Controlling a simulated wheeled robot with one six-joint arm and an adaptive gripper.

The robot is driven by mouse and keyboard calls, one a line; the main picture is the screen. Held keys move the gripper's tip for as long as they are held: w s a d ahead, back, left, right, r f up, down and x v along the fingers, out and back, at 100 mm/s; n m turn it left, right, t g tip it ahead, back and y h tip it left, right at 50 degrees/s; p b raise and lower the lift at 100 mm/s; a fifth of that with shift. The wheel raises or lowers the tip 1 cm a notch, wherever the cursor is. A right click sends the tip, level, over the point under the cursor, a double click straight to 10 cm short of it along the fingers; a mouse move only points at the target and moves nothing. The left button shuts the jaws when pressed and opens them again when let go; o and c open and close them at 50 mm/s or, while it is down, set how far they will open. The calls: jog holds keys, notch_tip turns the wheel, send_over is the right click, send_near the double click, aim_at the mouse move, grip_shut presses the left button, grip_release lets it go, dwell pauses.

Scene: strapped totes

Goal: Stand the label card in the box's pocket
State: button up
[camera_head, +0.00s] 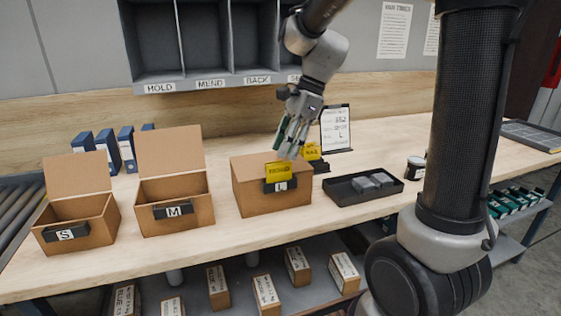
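A yellow label card (279,171) stands upright at the black pocket (280,187) on the front of the closed right-hand cardboard box (250,195). The pocket bears a white letter tag, which seems to read L. The card's lower edge is hidden by the pocket. My gripper (287,152) is just above and behind the card, over the box's top. Its fingers look spread apart, with nothing clearly seen between them. A second yellow card (311,151) stands behind the box to the right, in a dark holder.
Open boxes marked S (80,249) and M (190,222) stand to the left. A black tray (340,192) with grey blocks and a mug (415,168) lie to the right. A printed sheet on a stand (335,127) is behind. The bench's front strip is clear.

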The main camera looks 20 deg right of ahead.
jog(key=v, duration=0.7)
jog(key=s+d+f+n+t+h, duration=0.1)
jog(key=s+d+n+t+h, duration=0.1)
jog(key=s+d+n, duration=0.3)
jog(key=s+d+f+n+t+h, duration=0.2)
jog(key=s+d+n, duration=0.3)
jog(key=s+n, duration=0.8)
jog(key=shift+s, duration=0.5)
jog(key=shift+d+f, duration=0.1)
jog(key=shift+d, duration=0.05)
